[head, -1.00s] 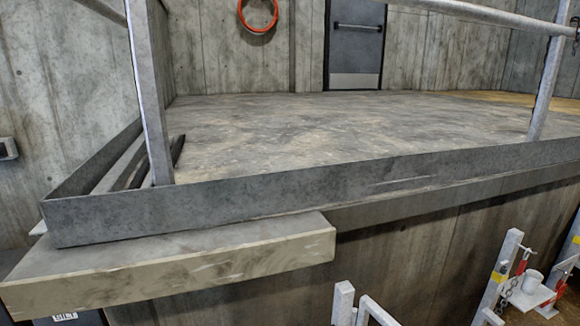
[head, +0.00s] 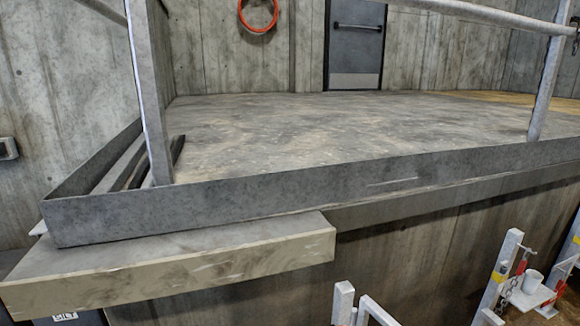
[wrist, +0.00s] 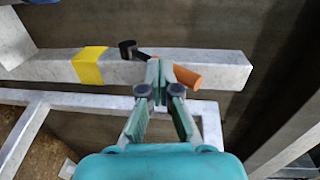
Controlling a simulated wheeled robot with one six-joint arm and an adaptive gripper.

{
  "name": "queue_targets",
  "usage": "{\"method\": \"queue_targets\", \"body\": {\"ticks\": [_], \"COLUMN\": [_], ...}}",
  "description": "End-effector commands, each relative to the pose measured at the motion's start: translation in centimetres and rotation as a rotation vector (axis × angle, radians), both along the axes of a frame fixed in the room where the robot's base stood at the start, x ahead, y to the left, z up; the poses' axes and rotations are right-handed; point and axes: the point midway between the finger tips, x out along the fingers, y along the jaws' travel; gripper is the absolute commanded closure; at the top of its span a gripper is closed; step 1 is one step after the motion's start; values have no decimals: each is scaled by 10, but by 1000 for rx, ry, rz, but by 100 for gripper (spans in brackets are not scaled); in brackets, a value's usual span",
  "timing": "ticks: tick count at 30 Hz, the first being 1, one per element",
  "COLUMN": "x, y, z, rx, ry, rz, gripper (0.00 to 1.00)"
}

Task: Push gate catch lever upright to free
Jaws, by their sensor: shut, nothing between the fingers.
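The catch lever shows in the wrist view as a black end (wrist: 127,48) and a short dark arm running to an orange grip (wrist: 187,77). It lies across a pale metal beam (wrist: 215,68), slanted along it rather than upright across it. My gripper (wrist: 160,82) has its teal fingertips together, with nothing seen between them. The tips overlap the lever in the picture, just left of the orange grip; whether they touch it I cannot tell. They hide part of the lever's arm. My gripper is outside the head view.
A yellow band (wrist: 89,67) wraps the beam left of the lever, and a pale metal frame (wrist: 70,98) runs beside the beam.

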Motion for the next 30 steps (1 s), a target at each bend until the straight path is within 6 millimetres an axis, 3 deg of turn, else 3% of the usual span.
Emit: {"method": "queue_targets", "body": {"ticks": [30], "x": [17], "y": [6], "z": [1], "rx": [-1], "ry": [-1], "rz": [1], "gripper": [100]}}
